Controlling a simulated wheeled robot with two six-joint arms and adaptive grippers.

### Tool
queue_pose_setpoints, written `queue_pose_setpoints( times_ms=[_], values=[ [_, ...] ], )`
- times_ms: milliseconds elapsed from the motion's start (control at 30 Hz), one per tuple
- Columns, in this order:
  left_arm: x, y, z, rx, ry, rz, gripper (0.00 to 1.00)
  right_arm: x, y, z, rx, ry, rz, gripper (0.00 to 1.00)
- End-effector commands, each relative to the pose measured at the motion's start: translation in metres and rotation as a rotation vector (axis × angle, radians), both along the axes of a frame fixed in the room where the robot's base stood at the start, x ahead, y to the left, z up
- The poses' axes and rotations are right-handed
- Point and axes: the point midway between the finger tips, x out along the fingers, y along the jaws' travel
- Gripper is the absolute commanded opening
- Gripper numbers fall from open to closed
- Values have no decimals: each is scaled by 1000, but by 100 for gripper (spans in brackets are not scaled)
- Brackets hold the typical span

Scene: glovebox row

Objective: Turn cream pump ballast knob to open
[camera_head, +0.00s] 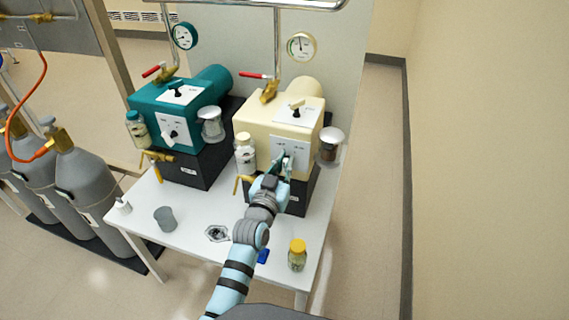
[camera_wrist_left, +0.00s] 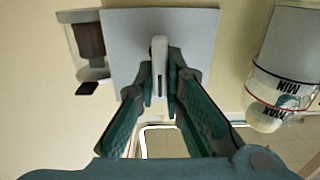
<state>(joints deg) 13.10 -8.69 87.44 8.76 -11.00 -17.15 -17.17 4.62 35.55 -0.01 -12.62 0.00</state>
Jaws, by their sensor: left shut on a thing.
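The cream pump (camera_head: 255,130) stands on a black base on the right of the table. Its front carries a light plate (camera_head: 279,146) with the ballast knob (camera_head: 289,158); small labels on the plate are unreadable. My left gripper (camera_head: 282,164) is at this plate, shut on the knob. In the left wrist view, the pale bar-shaped knob (camera_wrist_left: 159,62) sits between the two teal fingertips (camera_wrist_left: 160,85), in front of the grey plate (camera_wrist_left: 200,32). The knob's bar runs up and down in that view. The fingers partly hide the knob in the head view. My right gripper is not in view.
The teal pump (camera_head: 165,110) stands left of the cream one. A clear jar (camera_head: 331,142) and a white-capped bottle (camera_head: 245,150) flank the knob. A grey cup (camera_head: 165,218) and yellow-lidded jar (camera_head: 297,258) stand on the white table (camera_head: 190,245). Floor at right is clear.

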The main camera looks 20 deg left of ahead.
Motion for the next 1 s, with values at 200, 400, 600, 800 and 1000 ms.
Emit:
queue_pose_setpoints(
  times_ms=[200,400,600,800,1000],
  values=[
    [-1,0,-3,-1,6,-1,0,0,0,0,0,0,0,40],
    [0,0,-2,-2,5,-1,30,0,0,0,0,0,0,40],
    [0,0,-1,-1,3,0,30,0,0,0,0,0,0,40],
    [0,-1,16,-2,-3,-1,30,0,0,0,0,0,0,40],
    [0,-1,67,-2,-3,0,30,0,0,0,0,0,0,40]
  ],
)
